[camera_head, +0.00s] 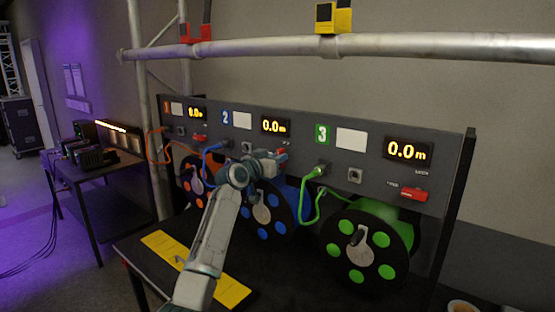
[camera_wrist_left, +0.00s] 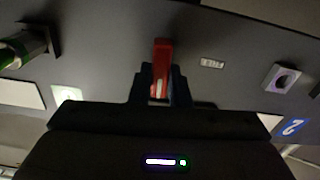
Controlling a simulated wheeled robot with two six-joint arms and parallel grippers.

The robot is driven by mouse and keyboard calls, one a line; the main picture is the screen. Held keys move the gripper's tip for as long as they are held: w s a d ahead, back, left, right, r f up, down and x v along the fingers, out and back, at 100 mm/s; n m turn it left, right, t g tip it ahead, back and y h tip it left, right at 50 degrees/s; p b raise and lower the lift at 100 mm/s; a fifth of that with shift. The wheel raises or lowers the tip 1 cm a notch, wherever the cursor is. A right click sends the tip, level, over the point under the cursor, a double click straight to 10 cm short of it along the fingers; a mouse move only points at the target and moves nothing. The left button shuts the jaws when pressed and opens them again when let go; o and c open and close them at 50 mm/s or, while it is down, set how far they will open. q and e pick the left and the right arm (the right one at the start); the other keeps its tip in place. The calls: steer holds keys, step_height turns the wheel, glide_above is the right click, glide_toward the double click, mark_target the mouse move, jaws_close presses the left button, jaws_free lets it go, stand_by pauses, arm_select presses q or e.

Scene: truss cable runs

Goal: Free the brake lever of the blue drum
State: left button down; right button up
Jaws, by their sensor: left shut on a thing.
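The blue drum (camera_head: 289,207) stands in the middle of the row, under panel section 2, partly hidden by my left arm. Its red brake lever (camera_head: 282,154) is on the panel just above it, mostly covered by my left gripper (camera_head: 274,159). In the left wrist view the red lever (camera_wrist_left: 161,58) stands between the dark fingers of my left gripper (camera_wrist_left: 160,92), which is shut on it. The lever's exact angle is hard to tell. My right gripper is not in view.
The green drum (camera_head: 366,245) with its green cable (camera_head: 311,195) stands to the right, the orange drum (camera_head: 192,178) to the left. Another red lever (camera_head: 413,194) belongs to section 3. A truss pipe (camera_head: 270,48) crosses above. A yellow strip (camera_head: 168,246) lies on the table in front.

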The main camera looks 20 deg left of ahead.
arm_select(q)
steer(key=shift+w+a+f+n+p, duration=0.15)
steer(key=shift+n+p, duration=0.8)
steer(key=shift+n, duration=1.85)
steer(key=shift+s+a+f+n+p, duration=0.15)
steer(key=shift+n+p, duration=0.75)
steer(key=shift+n, duration=1.9)
steer(key=shift+w+a+f+n+p, duration=0.15)
steer(key=shift+n+p, duration=0.8)
steer(key=shift+n, duration=1.85)
steer(key=c, duration=1.4)
jaws_free()
steer(key=shift+f, duration=0.1)
steer(key=shift+o, duration=0.2)
steer(key=b+v, duration=0.4)
steer(key=v, duration=0.6)
steer(key=shift+s, duration=0.4)
